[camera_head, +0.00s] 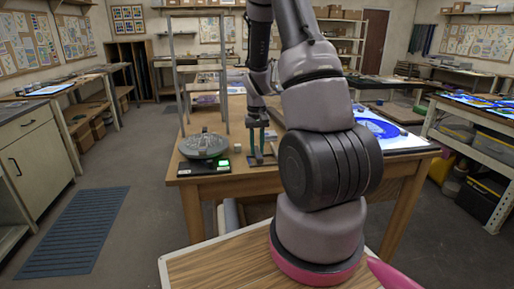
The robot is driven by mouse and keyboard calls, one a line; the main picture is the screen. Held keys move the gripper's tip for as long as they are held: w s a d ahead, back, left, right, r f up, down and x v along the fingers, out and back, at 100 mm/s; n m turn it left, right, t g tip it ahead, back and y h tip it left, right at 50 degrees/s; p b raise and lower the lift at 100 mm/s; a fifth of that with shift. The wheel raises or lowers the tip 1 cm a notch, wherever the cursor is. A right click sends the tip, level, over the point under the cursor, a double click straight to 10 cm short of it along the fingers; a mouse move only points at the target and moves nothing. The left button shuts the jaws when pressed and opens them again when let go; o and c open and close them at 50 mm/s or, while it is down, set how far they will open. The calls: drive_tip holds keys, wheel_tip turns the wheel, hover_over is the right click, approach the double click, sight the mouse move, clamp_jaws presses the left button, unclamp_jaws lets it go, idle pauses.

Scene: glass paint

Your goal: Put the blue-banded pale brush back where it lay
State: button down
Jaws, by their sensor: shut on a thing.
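My gripper (257,150) points down, low over the front part of the wooden worktable (300,170). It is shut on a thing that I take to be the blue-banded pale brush. The brush itself is too small and too covered by the fingers to make out, and its blue band cannot be told. I cannot tell whether it touches the tabletop. My own arm hides much of the middle and right of the table, and no resting place for the brush can be picked out.
A dark round device (204,145) and a green-lit display (223,163) are left of my gripper. A small pale block (237,148) stands close by. A metal rack (184,80) rises at the table's left. A lit panel with a blue disc (377,128) lies at right.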

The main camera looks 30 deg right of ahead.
drive_tip(key=shift+f, duration=0.25)
drive_tip(key=c, duration=0.6)
unclamp_jaws()
drive_tip(key=s+a+r+t+y, duration=0.15)
drive_tip(key=s+a+r, duration=0.25)
drive_tip(key=r, duration=0.9)
drive_tip(key=s+a+r+t+h, duration=0.1)
drive_tip(key=s+a+r+t, duration=0.15)
drive_tip(key=r, duration=0.95)
drive_tip(key=s+a+r+t, duration=0.1)
drive_tip(key=s+a+r, duration=0.2)
drive_tip(key=s, duration=0.3)
drive_tip(key=s+a+r+m+t+y, duration=0.1)
drive_tip(key=s+a+r+t, duration=0.1)
drive_tip(key=s+a+r, duration=0.2)
drive_tip(key=s+r, duration=0.1)
drive_tip(key=s, duration=0.2)
